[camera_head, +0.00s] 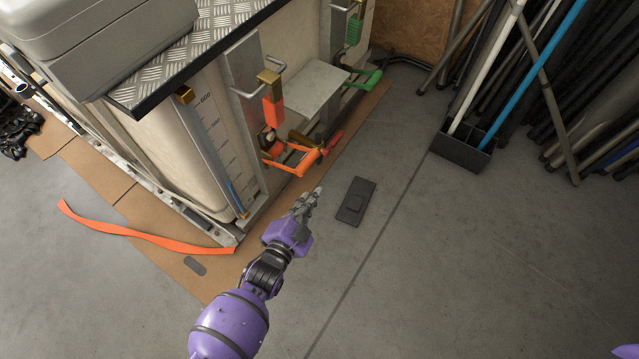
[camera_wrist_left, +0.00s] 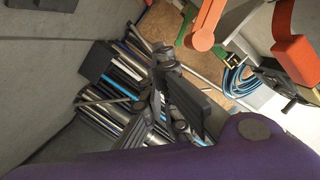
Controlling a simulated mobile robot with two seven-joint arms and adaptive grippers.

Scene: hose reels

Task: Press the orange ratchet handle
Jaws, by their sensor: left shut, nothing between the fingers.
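The orange ratchet handle (camera_head: 290,158) sticks out low from the side of the pale tank frame in the head view, with a red grip piece beside it. In the left wrist view, an orange bar with a rounded end (camera_wrist_left: 206,25) shows at the top, probably part of this handle. My left gripper (camera_head: 317,193) is shut and empty, just in front of and below the handle, with a small gap apparent. Its dark fingers (camera_wrist_left: 172,95) show in the left wrist view. The right gripper is not in view; a purple bit of my body shows at the bottom right corner.
A green ratchet (camera_head: 365,79) sits farther along the tank. A dark flat pad (camera_head: 355,201) lies on the floor right of my gripper. A black rack (camera_head: 462,150) of pipes stands at the right. An orange strap (camera_head: 145,236) lies at the left. The front floor is clear.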

